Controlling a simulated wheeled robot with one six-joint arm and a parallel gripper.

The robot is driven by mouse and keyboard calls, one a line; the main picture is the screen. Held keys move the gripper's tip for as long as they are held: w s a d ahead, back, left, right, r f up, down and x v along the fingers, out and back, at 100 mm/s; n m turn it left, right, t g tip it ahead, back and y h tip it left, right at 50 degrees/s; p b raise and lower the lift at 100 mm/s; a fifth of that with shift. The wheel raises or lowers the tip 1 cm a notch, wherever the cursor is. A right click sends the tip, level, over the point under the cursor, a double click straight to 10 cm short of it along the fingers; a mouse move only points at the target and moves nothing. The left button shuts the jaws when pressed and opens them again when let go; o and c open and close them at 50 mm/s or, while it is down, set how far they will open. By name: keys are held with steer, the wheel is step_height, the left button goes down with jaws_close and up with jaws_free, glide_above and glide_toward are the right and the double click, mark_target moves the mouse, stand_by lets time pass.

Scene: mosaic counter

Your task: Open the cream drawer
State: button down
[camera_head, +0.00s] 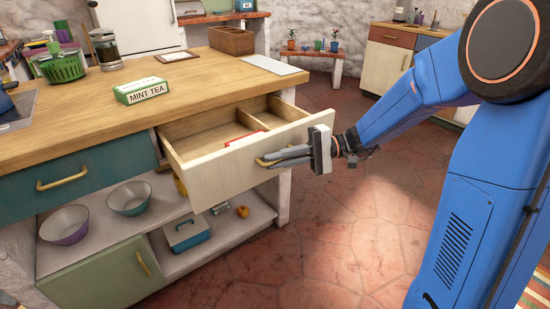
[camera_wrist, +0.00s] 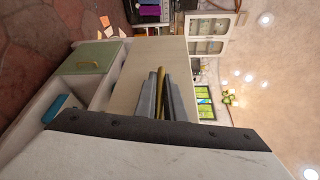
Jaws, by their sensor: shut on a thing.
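The cream drawer (camera_head: 225,169) is pulled well out from under the wooden counter in the head view. Its inside shows, with wooden dividers and a red thing (camera_head: 243,138) near the front. My gripper (camera_head: 284,156) is at the drawer's front, shut on its brass handle (camera_head: 265,162). In the wrist view the cream drawer front (camera_wrist: 131,90) is straight ahead. The handle (camera_wrist: 160,92) lies between my gripper's fingers (camera_wrist: 160,97), which hide part of it.
A mint tea box (camera_head: 140,91) stands on the counter (camera_head: 85,105) above. A teal drawer (camera_head: 75,179) is shut at the left. Bowls and a blue container (camera_head: 186,233) sit on the shelf below. Tiled floor (camera_head: 330,240) is clear in front.

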steer(key=c, duration=1.8)
jaws_free()
steer(key=shift+c, duration=0.2)
steer(key=shift+w+d, duration=0.1)
steer(key=v, duration=1.7)
steer(key=shift+d+f, duration=0.1)
steer(key=shift+d, duration=0.05)
steer(key=s+a+f+h, duration=0.25)
steer(key=s+h, duration=0.55)
steer(key=s, duration=0.7)
steer(key=s+d+f+t+h, duration=0.2)
steer(key=s+d+t+h, duration=0.6)
steer(key=s+d, duration=0.1)
steer(key=shift+s+d+f+h, duration=0.3)
steer(key=shift+d, duration=0.4)
